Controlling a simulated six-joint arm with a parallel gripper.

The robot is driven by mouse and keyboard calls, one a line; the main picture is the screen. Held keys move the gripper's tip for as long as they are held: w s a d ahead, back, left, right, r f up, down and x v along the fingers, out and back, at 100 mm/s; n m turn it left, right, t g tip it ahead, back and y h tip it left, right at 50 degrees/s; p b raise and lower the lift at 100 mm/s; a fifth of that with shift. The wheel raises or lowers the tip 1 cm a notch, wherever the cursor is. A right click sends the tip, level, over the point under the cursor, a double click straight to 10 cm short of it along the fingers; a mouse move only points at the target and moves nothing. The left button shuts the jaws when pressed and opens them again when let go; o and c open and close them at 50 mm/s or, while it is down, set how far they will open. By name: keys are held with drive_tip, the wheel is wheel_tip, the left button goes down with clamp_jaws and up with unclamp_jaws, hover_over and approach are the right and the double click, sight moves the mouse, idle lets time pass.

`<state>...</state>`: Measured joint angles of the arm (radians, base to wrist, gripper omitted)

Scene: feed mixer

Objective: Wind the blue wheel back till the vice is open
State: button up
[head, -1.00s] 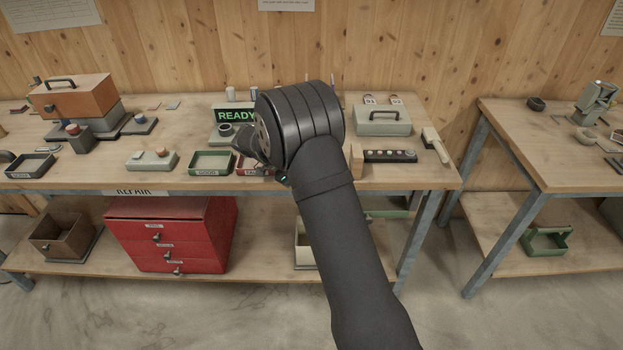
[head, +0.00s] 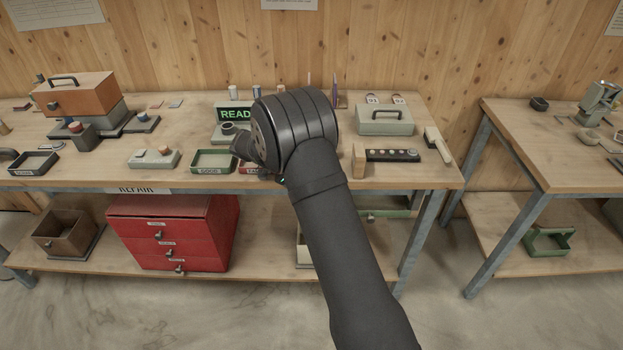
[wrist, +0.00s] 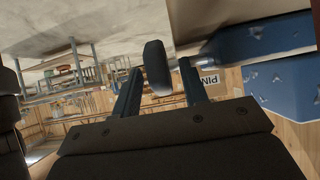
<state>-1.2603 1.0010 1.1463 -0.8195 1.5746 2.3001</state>
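I cannot make out a blue wheel or a vice for certain in either view. In the wrist view my gripper (wrist: 160,68) has its two fingers apart. A dark, rounded knob-like piece (wrist: 157,66) shows between the fingertips, with a small gap on each side. I cannot tell how far beyond the fingers it is.
The bench holds a lit green sign (head: 233,114), a green tray (head: 213,161), a grey case (head: 385,121), a black strip with buttons (head: 392,155) and an orange box (head: 75,95). A red drawer cabinet (head: 172,234) stands below. A second bench (head: 520,150) is at right.

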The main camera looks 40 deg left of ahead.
drive_tip(key=v, duration=1.7)
drive_tip(key=shift+s, duration=0.15)
drive_tip(key=shift+a+r, duration=0.1)
